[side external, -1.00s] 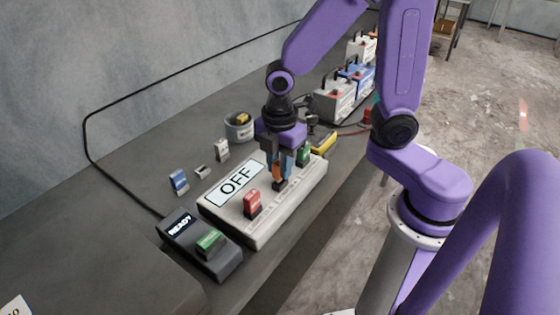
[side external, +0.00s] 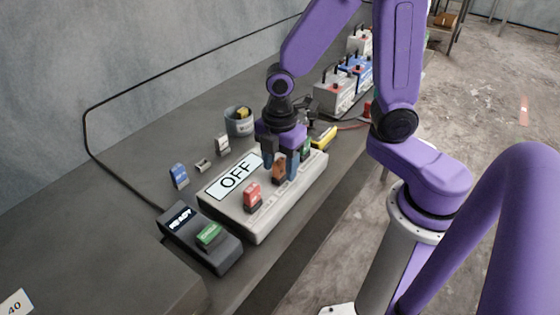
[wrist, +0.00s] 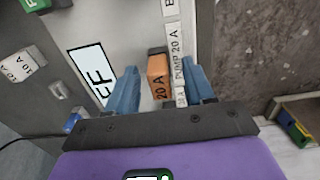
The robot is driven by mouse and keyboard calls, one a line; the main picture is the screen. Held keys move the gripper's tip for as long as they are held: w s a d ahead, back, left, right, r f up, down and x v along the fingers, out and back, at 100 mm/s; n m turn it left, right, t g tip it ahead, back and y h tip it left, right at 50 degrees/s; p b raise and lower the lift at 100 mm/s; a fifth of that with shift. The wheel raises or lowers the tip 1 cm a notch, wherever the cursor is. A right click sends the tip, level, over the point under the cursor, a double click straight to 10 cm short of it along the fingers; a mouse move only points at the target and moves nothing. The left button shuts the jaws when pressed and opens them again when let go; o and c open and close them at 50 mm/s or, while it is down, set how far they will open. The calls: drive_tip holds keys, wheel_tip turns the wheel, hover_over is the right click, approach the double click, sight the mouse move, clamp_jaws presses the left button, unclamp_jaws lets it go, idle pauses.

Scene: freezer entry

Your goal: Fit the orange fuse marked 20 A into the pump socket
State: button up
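The orange fuse (side external: 279,171), marked 20 A, stands upright in the panel's pump socket; it also shows in the wrist view (wrist: 157,77) beside the label "PUMP 20 A" (wrist: 177,62). How deep it sits cannot be told. My gripper (side external: 280,167) is around the fuse, its blue fingers spread, with gaps on both sides in the wrist view (wrist: 161,72). The pale fuse panel (side external: 245,226) has a display (side external: 235,177) reading OFF. A red fuse (side external: 252,194) and a green fuse (side external: 306,146) stand in its other sockets.
A dark tester (side external: 228,257) reading READY holds a green fuse (side external: 208,235). A blue fuse (side external: 179,176), a small grey part (side external: 203,165) and a white fuse (side external: 222,145) lie behind the panel. A cup (side external: 239,125), yellow device (side external: 325,137) and batteries (side external: 335,93) stand farther back.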

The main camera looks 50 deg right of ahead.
sight(280, 161)
drive_tip(key=shift+r, duration=0.1)
wheel_tip(280, 161, up, 17)
drive_tip(key=shift+r, duration=0.15)
idle(0.7)
drive_tip(key=s+d+f+m, duration=0.3)
drive_tip(key=s+f+m, duration=0.2)
drive_tip(key=s+f, duration=0.5)
drive_tip(key=s, duration=0.4)
drive_tip(key=shift+d, duration=0.1)
drive_tip(key=shift+c, duration=0.4)
idle(0.8)
